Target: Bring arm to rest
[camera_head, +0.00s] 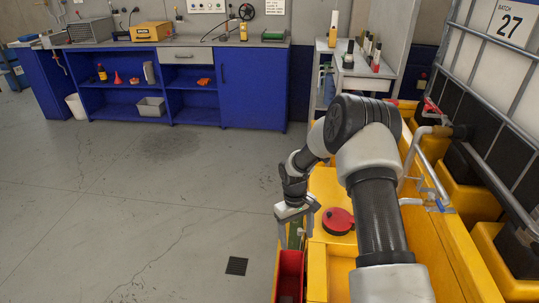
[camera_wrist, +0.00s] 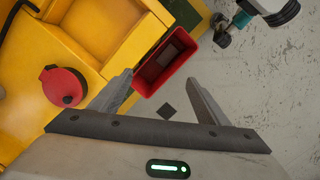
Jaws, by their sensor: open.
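My gripper (camera_wrist: 160,90) is open and empty in the wrist view, with its two grey fingers spread apart. In the head view my gripper (camera_head: 289,233) hangs at the end of my bent arm, over the left side of the yellow unit. A red open bin (camera_head: 289,275) is below it. In the wrist view the red bin (camera_wrist: 152,75) lies just beyond the fingers, apart from them, with a greyish flat thing inside that I cannot identify. Nothing is held.
The yellow unit (camera_wrist: 115,25) carries a round red cap (camera_wrist: 62,87). A caged tank (camera_head: 500,60) stands at the right. A blue workbench (camera_head: 255,95) and a shelf unit (camera_head: 355,80) stand at the back. The grey floor (camera_head: 150,190) at the left is clear except for a small dark grate (camera_head: 237,265).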

